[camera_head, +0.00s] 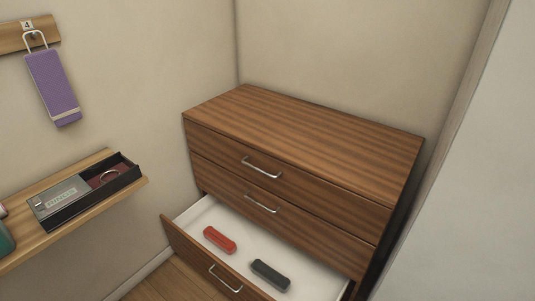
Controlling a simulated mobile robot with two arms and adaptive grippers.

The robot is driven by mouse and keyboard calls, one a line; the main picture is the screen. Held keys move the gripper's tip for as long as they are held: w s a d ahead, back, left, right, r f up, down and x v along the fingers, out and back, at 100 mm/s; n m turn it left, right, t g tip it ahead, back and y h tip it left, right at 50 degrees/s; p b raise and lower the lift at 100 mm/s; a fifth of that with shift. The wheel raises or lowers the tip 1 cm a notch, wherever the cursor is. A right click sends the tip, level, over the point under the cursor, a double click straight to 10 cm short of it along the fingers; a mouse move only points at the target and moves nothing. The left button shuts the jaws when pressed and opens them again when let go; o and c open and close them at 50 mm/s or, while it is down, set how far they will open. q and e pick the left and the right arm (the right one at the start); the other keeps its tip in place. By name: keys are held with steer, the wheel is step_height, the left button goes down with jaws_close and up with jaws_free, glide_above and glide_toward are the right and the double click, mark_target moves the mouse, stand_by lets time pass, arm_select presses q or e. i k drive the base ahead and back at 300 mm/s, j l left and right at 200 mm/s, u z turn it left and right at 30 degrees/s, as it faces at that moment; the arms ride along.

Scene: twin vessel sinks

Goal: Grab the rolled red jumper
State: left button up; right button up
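A rolled red item (219,239), which fits the rolled red jumper, lies in the open bottom drawer (325,281) of a wooden dresser. It is in the drawer's left half, lying at a slant. A similar dark grey roll (270,275) lies to its right and nearer, apart from it. Nothing covers the red roll. Neither of my grippers shows in the head view.
The dresser (300,130) stands in the corner with its two upper drawers shut and its top bare. A wooden shelf (60,236) at left holds an open box (85,190). A purple towel (53,85) hangs above. A pale panel (480,170) stands at right.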

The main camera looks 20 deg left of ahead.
mark_target(229, 246)
steer(key=u, duration=1)
